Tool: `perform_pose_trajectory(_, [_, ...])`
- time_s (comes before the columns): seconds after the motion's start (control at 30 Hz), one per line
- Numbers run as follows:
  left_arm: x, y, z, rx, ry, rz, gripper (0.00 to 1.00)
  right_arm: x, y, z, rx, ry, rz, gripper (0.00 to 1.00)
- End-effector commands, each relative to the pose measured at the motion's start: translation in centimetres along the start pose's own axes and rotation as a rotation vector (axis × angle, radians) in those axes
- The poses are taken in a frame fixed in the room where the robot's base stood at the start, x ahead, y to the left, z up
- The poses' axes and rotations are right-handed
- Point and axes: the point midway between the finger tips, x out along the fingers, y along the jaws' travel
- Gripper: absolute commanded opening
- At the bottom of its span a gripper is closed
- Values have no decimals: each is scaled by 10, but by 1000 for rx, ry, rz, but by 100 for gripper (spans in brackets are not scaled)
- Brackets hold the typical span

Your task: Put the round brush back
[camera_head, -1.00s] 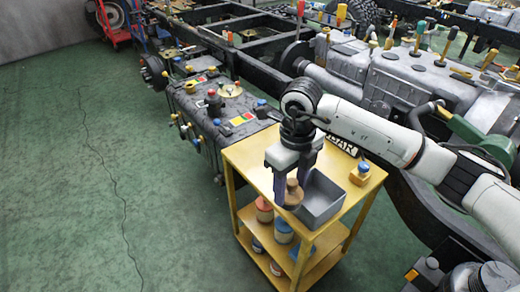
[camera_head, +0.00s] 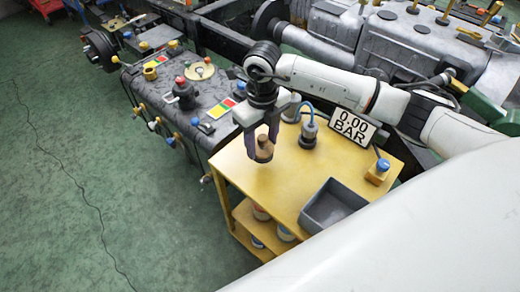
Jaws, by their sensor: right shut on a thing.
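The round brush (camera_head: 263,150) is a small brownish, rounded piece. My right gripper (camera_head: 262,138) points down and is shut on it, near the far left part of the yellow cart top. I cannot tell whether the brush touches the cart or hangs just above it. The yellow cart (camera_head: 245,181) carries an open grey bin (camera_head: 312,218), which stands apart from the brush, to its lower right. My left gripper is out of view.
The dark chassis tank (camera_head: 180,95) lies left of the cart. Green floor (camera_head: 60,190) is clear at left.

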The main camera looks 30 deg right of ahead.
Motion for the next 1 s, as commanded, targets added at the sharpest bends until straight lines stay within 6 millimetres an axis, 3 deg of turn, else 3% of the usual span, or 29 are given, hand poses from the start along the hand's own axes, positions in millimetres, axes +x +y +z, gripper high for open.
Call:
perform_pose_trajectory(0.4, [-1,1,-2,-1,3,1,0,43,0,0,0,-1,1,26])
perform_pose_trajectory(0.73, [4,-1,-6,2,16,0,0,47,0,1,-1,-2,0,26])
perform_pose_trajectory(0.77, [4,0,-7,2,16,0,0,47,0,1,-1,-2,0,49])
perform_pose_trajectory(0.87, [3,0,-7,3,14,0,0,46,0,0,-1,-2,0,66])
perform_pose_trajectory(1.0, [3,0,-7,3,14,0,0,46,0,0,-1,-2,0,66])
